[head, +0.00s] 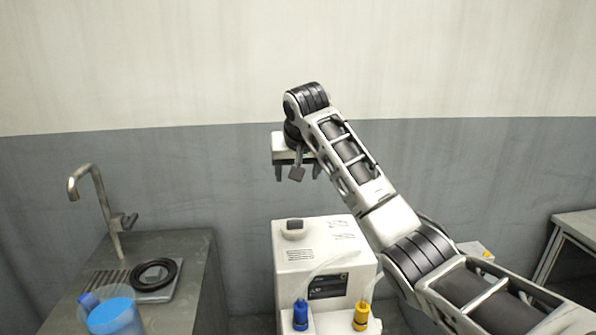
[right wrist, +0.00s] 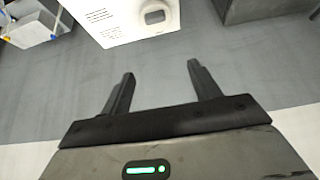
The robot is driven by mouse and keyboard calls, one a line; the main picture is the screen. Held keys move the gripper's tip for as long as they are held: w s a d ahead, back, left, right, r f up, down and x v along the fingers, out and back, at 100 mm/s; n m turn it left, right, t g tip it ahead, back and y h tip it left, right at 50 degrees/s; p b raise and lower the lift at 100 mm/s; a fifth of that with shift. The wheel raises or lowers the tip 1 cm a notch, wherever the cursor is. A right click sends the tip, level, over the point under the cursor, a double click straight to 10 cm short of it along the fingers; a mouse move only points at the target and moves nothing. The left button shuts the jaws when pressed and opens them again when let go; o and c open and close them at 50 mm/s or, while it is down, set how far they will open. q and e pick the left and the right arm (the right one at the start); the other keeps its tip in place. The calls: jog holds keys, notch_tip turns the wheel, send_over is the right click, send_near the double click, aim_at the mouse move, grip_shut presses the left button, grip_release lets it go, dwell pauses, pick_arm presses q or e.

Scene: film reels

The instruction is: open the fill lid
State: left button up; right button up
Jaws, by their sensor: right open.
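The white machine (head: 312,262) stands in the middle of the head view. A small raised lid (head: 294,229) with a dark grey top sits near the left of its upper face and looks closed. My right gripper (head: 298,172) hangs above and behind the machine, apart from the lid. In the right wrist view the fingers (right wrist: 156,80) are spread with nothing between them. The lid (right wrist: 154,15) shows there at the top edge, on the machine's white top (right wrist: 112,18). My left gripper is out of view.
A blue-capped bottle (head: 300,314) and a yellow-capped bottle (head: 361,315) with clear tubes stand at the machine's front. A grey sink counter (head: 185,255) with a tap (head: 92,190), a black ring (head: 156,272) and a jug of blue liquid (head: 114,316) is on the left.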

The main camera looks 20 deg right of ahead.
jog(key=shift+s+a+r, duration=0.1)
jog(key=shift+s+r, duration=0.2)
jog(key=shift+r, duration=0.15)
